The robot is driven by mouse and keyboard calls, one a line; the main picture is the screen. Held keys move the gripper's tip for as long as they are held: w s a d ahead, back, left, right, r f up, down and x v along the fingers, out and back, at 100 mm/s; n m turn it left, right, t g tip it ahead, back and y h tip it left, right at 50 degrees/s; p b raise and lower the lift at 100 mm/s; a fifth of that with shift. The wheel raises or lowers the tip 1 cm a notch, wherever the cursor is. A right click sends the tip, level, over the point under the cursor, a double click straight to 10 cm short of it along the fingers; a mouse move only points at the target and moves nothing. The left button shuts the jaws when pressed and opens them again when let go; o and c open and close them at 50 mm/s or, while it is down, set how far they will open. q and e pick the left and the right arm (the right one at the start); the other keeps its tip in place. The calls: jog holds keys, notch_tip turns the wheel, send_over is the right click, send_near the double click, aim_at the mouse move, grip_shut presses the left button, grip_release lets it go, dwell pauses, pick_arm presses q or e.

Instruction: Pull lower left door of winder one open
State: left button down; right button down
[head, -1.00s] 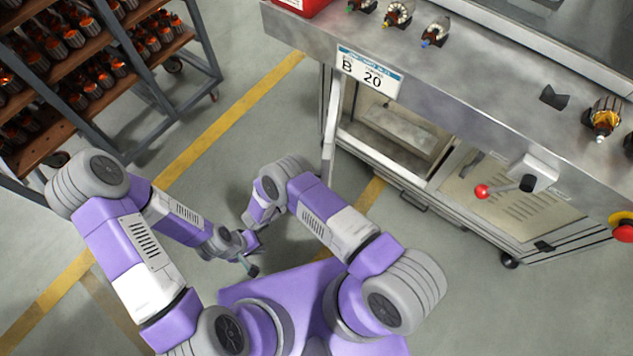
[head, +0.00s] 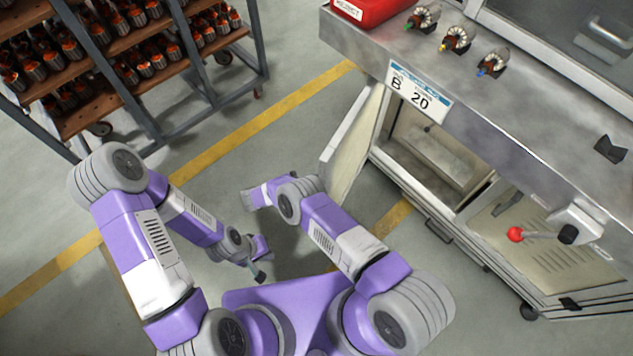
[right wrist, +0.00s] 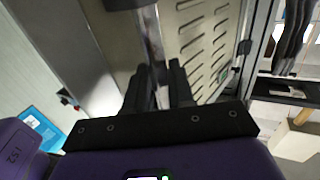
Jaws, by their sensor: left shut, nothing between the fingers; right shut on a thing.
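The lower left door (head: 352,140) of the winder stands swung outward from the cabinet, its pale inner face showing in the head view. The open compartment (head: 437,150) is to its right. My right gripper (right wrist: 158,80) is shut on the door's handle, a metal bar (right wrist: 150,35) between its dark fingers in the right wrist view. A slotted panel (right wrist: 203,40) shows beyond the fingers. In the head view the right fingers are hidden. My left gripper (head: 258,272) is shut and empty, low over the floor, apart from the door.
A rack (head: 160,75) of armatures stands at the upper left. The winder's worktop (head: 500,110) carries a red bin (head: 372,10) and several armatures. Floor between rack and door is clear.

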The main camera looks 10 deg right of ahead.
jog(key=shift+w+d+r, duration=0.15)
jog(key=shift+w+d, duration=0.15)
jog(key=shift+w, duration=0.1)
jog(key=c, duration=1)
grip_release()
jog(key=shift+w+d, duration=0.1)
jog(key=shift+a, duration=0.2)
